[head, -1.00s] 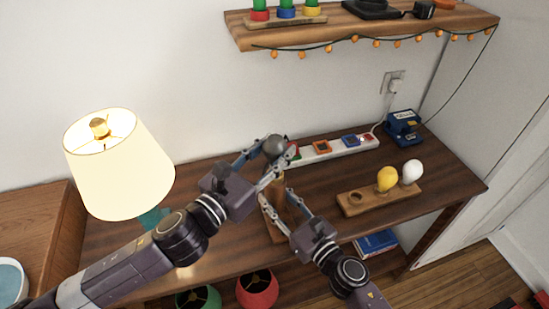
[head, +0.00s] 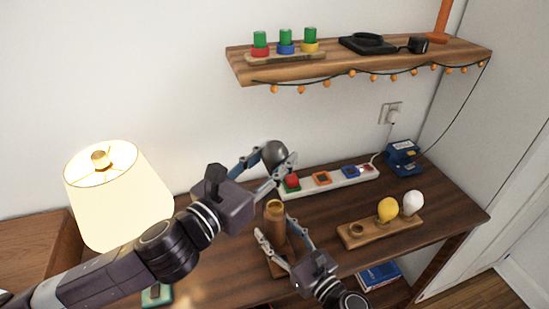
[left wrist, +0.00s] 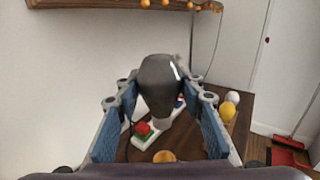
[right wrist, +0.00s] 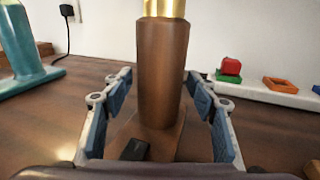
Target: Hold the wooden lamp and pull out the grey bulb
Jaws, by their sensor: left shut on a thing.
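The grey bulb (head: 274,154) is held in my left gripper (head: 266,164), above the wooden lamp (head: 275,222). The left wrist view shows the bulb (left wrist: 160,85) between the two fingers, its pale base pointing down and clear of the lamp's socket. The lamp stands upright on its square base on the desk, its brass socket on top empty. My right gripper (head: 277,236) has one finger on each side of the lamp's post. In the right wrist view, small gaps show between the fingers and the post (right wrist: 162,75), so it is open.
A power strip (head: 330,179) with coloured switches lies behind the lamp. A wooden holder (head: 380,232) with a yellow bulb (head: 388,208) and a white bulb (head: 413,202) stands at right. A lit shade lamp (head: 118,195) is at left. A shelf (head: 350,62) hangs above.

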